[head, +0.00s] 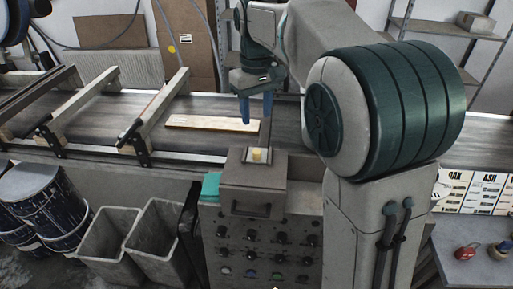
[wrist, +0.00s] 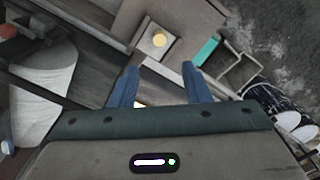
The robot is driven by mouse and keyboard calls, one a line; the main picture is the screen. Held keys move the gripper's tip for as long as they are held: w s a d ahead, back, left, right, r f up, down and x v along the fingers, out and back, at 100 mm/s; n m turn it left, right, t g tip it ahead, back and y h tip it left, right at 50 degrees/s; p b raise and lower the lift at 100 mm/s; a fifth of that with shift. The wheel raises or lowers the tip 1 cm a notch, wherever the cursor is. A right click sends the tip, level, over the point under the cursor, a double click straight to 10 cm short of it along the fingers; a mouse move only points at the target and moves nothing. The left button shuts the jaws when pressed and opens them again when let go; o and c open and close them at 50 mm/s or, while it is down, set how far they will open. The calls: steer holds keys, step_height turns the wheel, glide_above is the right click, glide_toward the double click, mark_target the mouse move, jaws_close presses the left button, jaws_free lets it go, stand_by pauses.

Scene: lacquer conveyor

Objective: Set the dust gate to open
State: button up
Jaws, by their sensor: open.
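My gripper (head: 255,118) points down with its two blue fingers apart and nothing between them. It hangs above the back of a grey console, near the conveyor's front edge.
A pale board (head: 212,123) lies on the dark conveyor belt (head: 190,105). The console's front has several knobs and buttons (head: 265,250). A teal block (head: 211,186) is at its left side. Grey bins (head: 155,238) and dark drums (head: 45,210) stand left; OAK and ASH cards (head: 470,190) are right.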

mark_target(257, 151)
step_height(257, 151, down, 12)
steer(key=shift+r, duration=0.1)
stand_by(0.4)
